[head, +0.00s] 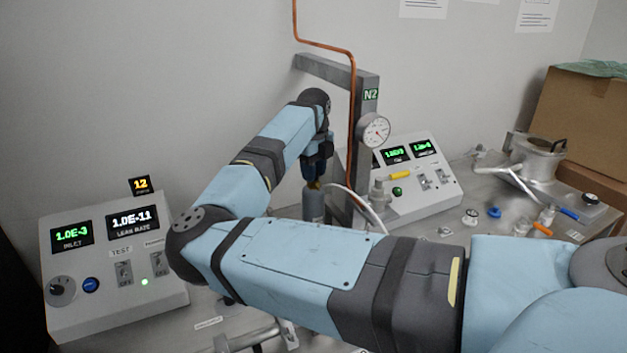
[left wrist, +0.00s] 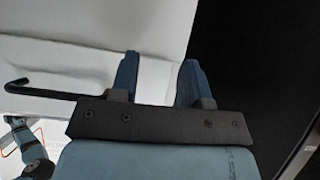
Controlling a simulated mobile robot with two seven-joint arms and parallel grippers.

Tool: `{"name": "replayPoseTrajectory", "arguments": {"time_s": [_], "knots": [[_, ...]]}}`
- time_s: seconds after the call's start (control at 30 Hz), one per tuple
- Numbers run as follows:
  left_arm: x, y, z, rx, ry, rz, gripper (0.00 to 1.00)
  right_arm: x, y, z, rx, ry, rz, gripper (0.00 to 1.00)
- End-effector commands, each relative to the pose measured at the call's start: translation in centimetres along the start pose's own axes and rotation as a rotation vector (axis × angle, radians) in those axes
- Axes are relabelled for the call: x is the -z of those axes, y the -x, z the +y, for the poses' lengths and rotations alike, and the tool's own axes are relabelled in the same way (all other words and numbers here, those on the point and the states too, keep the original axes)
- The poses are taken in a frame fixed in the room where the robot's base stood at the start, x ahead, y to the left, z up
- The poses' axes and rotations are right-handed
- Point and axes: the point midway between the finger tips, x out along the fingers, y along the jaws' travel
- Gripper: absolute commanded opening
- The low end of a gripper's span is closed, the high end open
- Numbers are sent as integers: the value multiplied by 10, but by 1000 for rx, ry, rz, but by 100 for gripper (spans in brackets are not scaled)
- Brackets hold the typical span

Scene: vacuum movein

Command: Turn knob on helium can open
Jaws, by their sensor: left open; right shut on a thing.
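The helium can (head: 313,206) is a small grey-blue cylinder standing upright at the foot of the grey post, partly hidden behind my right arm. My right gripper (head: 317,181) points down over its top, its dark blue fingers shut on the knob. My left gripper (left wrist: 160,68) shows only in the left wrist view. Its two blue fingers are apart with nothing between them, in front of a pale surface.
A leak-rate panel (head: 108,262) stands at the left. A grey post (head: 364,125) with a pressure gauge (head: 374,130) and copper pipe (head: 351,90) rises beside the can. A second panel (head: 428,180), metal chamber (head: 538,155) and cardboard box (head: 585,110) are to the right.

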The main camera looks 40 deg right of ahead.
Motion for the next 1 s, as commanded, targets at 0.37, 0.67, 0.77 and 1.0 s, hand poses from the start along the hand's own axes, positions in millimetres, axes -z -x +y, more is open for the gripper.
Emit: {"name": "replayPoseTrajectory", "arguments": {"time_s": [0.37, 0.67, 0.77, 1.0], "knots": [[-16, -18, 2, -4, 38, -9, 43, 0, -2, 0, 1, -340, -3, 6], [-23, -26, 5, -7, 62, -16, 43, 0, 0, 0, 1, -527, -3, 6], [-21, -26, 5, -6, 58, -10, 43, 0, 0, 0, 1, -566, -3, 6], [-18, -25, 4, -8, 46, 2, 43, 0, 1, 0, 1, -613, -3, 6]]}}
